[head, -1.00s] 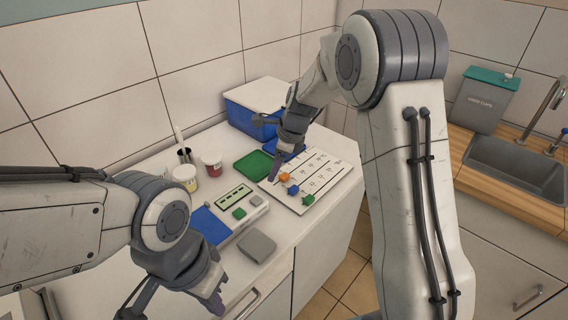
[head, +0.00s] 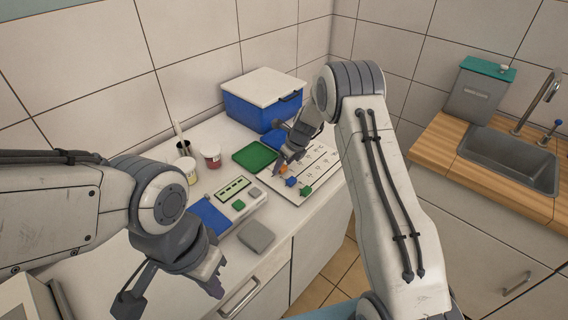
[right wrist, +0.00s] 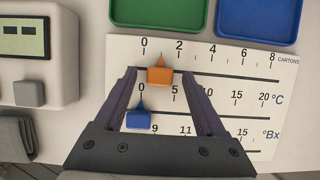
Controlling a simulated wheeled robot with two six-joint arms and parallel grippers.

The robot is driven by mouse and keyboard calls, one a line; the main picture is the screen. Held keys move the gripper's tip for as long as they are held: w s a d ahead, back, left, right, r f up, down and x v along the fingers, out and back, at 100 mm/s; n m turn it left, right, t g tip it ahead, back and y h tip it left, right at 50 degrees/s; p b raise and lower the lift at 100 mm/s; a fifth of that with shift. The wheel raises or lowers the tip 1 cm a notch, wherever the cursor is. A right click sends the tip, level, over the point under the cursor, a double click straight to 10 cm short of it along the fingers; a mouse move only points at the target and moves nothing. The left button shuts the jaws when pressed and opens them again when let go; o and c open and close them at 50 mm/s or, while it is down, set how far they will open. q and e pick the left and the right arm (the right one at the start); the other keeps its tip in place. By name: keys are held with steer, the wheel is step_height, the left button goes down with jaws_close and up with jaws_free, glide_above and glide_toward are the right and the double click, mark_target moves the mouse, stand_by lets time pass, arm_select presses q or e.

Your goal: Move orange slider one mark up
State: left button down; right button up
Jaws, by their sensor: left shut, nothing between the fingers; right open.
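The orange slider (right wrist: 159,76) sits on the top line of a white scale board (right wrist: 255,103), marked in cartons. Its pointer stands about midway between 0 and 2. My right gripper (right wrist: 160,72) is open, its fingers on either side of the orange slider with gaps to both. In the head view the orange slider (head: 283,169) shows just below the right gripper (head: 279,159). A blue slider (right wrist: 139,119) sits on the °C line near 0. A green slider (head: 305,190) shows in the head view; in the wrist view it is hidden. My left gripper (head: 217,289) is shut and empty.
Green tray (right wrist: 160,10) and blue tray (right wrist: 258,15) lie behind the board. A device with a display (right wrist: 25,38) stands left.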

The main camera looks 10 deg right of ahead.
steer(key=shift+w+f, duration=0.1)
steer(key=shift+f, duration=0.1)
jaws_close()
stand_by(1.4)
